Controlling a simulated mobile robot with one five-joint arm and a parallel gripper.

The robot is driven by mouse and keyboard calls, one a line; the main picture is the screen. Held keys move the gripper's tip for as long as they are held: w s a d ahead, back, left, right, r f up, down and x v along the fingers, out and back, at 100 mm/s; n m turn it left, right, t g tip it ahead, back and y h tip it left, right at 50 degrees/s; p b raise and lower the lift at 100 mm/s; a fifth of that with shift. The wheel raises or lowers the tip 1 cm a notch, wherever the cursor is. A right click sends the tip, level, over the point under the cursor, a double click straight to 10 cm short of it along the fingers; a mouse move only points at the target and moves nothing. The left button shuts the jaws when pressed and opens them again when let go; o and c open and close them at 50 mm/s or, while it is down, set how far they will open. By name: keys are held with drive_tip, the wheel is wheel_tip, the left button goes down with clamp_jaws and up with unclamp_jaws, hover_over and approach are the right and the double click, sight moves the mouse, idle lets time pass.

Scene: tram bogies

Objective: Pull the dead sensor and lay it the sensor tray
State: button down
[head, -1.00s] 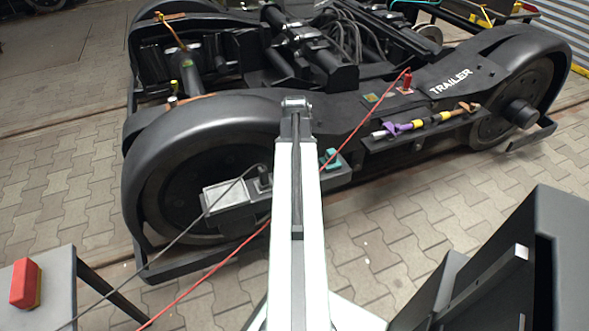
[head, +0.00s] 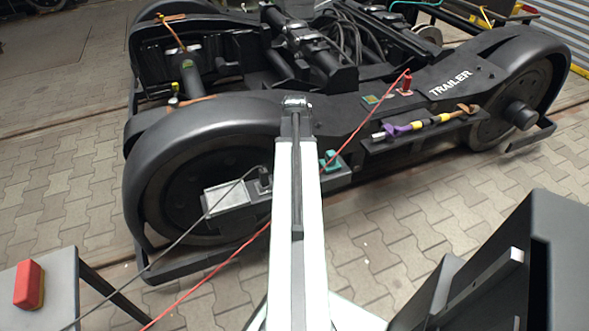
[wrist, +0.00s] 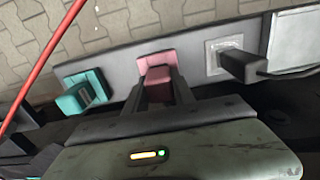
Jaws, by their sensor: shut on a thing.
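In the wrist view my gripper (wrist: 160,82) is shut on a small pink block (wrist: 155,72). The block is at a wider pink holder (wrist: 165,57) on a dark ledge; I cannot tell whether it is still seated there. A teal block in a teal holder (wrist: 77,100) is to the left, and in the head view the teal part (head: 330,159) shows right of my arm. A dark plug with a cable (wrist: 240,66) is to the right on a pale plate. My gripper and the pink block are hidden in the head view. I cannot identify the sensor tray.
The trailer bogie (head: 215,118) stands behind the ledge. A silver-topped box (head: 225,195) is at the ledge's left end. Black and red cables (head: 195,287) run across in front. A red block (head: 28,285) sits on a grey table at lower left.

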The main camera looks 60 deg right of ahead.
drive_tip(key=shift+r+p, duration=2.3)
drive_tip(key=shift+r, duration=0.2)
